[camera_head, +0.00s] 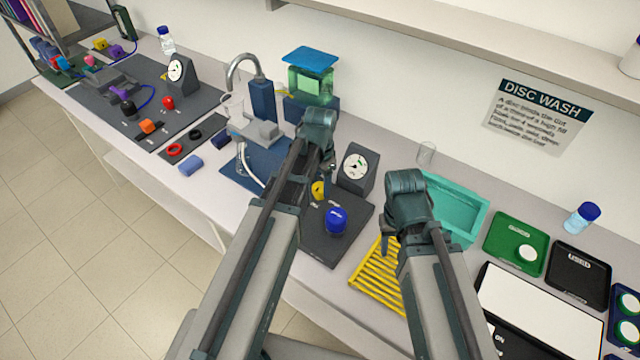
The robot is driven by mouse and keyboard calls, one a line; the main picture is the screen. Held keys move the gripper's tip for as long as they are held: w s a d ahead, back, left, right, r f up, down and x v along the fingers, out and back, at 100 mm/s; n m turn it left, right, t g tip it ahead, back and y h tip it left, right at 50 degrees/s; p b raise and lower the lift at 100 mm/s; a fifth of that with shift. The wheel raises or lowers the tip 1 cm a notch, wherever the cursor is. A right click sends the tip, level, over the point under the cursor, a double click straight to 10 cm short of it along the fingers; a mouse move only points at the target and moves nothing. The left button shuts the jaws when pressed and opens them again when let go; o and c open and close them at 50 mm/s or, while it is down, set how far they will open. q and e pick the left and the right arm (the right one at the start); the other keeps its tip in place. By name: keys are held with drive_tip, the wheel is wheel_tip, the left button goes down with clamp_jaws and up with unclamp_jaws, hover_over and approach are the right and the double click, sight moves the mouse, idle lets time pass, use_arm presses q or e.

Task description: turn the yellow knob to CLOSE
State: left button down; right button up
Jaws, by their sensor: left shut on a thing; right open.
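The yellow knob (318,191) is on a dark grey panel (345,228) in the middle of the bench, partly hidden behind my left arm. A larger blue knob (336,221) stands on the same panel, to its right and nearer. My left gripper (322,178) is at the yellow knob and shut on it; its fingertips are mostly hidden by the arm. The knob's pointer and the CLOSE mark cannot be read. My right gripper (390,232) is open and empty, above the yellow rack and apart from the panel.
A round dial gauge (356,167) stands at the panel's back edge. Right of it are a yellow slatted rack (377,283), a teal tray (466,203) and a green tray (515,232). A tap (243,70) and a green container (312,85) stand behind. Another panel with knobs lies at far left.

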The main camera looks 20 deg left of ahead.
sight(320, 187)
idle(0.4)
use_arm(q)
drive_tip(key=shift+c, duration=1.3)
unclamp_jaws()
wheel_tip(320, 187, up, 14)
drive_tip(key=p, duration=1.4)
use_arm(e)
wheel_tip(320, 187, up, 14)
use_arm(q)
drive_tip(key=shift+s+f, duration=0.15)
drive_tip(key=shift+f, duration=0.05)
use_arm(e)
drive_tip(key=shift+s+f, duration=0.1)
drive_tip(key=shift+f, duration=0.05)
